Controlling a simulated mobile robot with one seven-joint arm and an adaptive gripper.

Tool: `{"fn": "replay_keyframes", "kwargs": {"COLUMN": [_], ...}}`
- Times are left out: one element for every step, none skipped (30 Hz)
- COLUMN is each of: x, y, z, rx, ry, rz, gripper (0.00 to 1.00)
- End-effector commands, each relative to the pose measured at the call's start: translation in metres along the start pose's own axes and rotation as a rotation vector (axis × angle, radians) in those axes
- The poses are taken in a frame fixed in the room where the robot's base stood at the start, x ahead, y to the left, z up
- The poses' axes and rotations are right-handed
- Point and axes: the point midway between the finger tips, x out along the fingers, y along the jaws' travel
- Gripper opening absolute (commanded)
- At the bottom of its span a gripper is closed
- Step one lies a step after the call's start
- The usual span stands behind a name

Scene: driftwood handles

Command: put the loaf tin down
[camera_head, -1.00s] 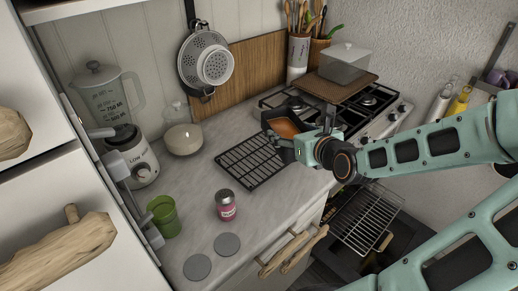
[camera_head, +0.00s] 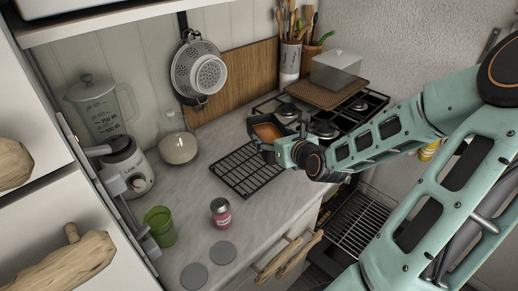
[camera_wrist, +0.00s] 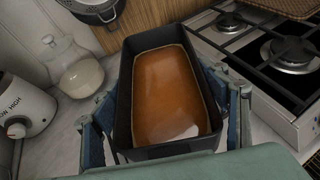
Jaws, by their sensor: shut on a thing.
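The loaf tin (camera_head: 269,131) is dark with an orange-brown filling. In the wrist view the tin (camera_wrist: 128,95) sits between the two fingers of my gripper (camera_wrist: 165,120), which is shut on it. In the head view my gripper (camera_head: 284,151) holds it above the counter, at the far right end of the black wire rack (camera_head: 246,170), beside the stove. The tin looks roughly level. Its underside is hidden, so I cannot tell how far it is from the rack.
A blender (camera_head: 126,165), glass jar (camera_head: 178,147), green cup (camera_head: 160,226) and pink-labelled jar (camera_head: 221,213) stand on the counter (camera_head: 190,210). The oven rack (camera_head: 365,225) shows below.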

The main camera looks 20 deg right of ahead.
Motion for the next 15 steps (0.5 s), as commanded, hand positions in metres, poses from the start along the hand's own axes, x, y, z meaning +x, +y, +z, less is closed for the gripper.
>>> {"fn": "replay_keyframes", "kwargs": {"x": [0.009,0.013,0.018,0.023,0.027,0.033,0.037,0.042,0.048,0.052,0.057,0.063,0.068,0.072,0.078], "y": [0.002,0.003,0.003,0.004,0.004,0.004,0.006,0.006,0.006,0.007,0.007,0.008,0.008,0.009,0.009], "z": [0.0,0.0,0.0,0.0,0.0,0.0,0.0,0.0,-0.002,-0.006,-0.009,-0.011,-0.014,-0.016,-0.019], "rx": [-0.003,-0.004,-0.004,-0.003,-0.002,-0.002,-0.003,-0.002,-0.001,0.001,0.001,0.0,-0.001,0.0,0.0], "ry": [-0.005,-0.005,-0.005,-0.005,-0.005,-0.005,-0.005,-0.005,-0.004,-0.004,-0.003,-0.003,-0.003,-0.004,-0.004], "rz": [0.002,0.003,0.002,0.003,0.003,0.002,0.004,0.003,0.002,0.004,0.003,0.004,0.003,0.004,0.003], "gripper": [0.21,0.21,0.21,0.21,0.21,0.21,0.21,0.21,0.21,0.21,0.21,0.21,0.21,0.21,0.21]}}
